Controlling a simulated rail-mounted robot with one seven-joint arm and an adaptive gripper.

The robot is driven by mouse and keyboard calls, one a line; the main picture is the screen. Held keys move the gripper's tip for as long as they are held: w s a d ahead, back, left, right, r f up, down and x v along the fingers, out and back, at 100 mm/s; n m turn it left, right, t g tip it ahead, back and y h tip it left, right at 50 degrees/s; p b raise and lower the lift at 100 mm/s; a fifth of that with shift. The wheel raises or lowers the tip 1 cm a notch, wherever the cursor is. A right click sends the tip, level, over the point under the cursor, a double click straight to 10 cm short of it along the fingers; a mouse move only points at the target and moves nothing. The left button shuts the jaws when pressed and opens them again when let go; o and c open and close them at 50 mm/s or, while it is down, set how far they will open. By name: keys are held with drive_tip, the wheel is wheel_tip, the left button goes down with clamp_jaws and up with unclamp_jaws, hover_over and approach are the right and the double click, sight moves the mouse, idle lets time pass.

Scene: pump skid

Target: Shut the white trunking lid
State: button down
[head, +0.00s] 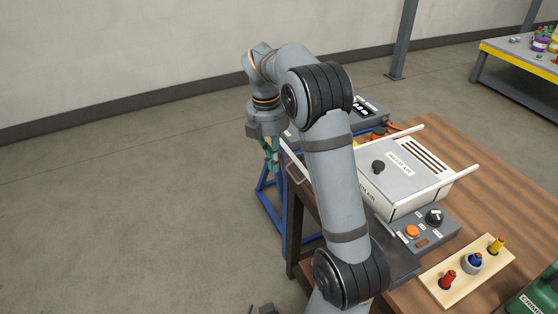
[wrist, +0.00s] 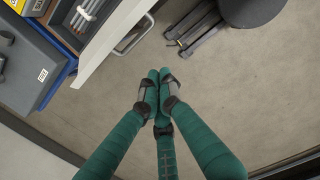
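The white trunking lid (wrist: 122,42) shows in the wrist view as a long pale panel, up and left of my fingertips. My gripper (head: 271,158) hangs pointing down just left of the strip. In the wrist view its green fingers (wrist: 158,82) are drawn together at the tips, with nothing between them. They appear apart from the lid.
A blue stand (head: 268,200) is below my gripper. To the right, a wooden bench (head: 490,200) carries a white box with rails (head: 405,175), a button panel (head: 425,232) and a peg board (head: 465,270). A dark round object (wrist: 250,10) is near the floor. Open floor lies left.

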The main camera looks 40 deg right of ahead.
drive_tip(key=d+f, duration=0.3)
drive_tip(key=f, duration=0.4)
drive_tip(key=shift+s+d, duration=0.2)
drive_tip(key=shift+s, duration=0.2)
drive_tip(key=shift+r, duration=0.15)
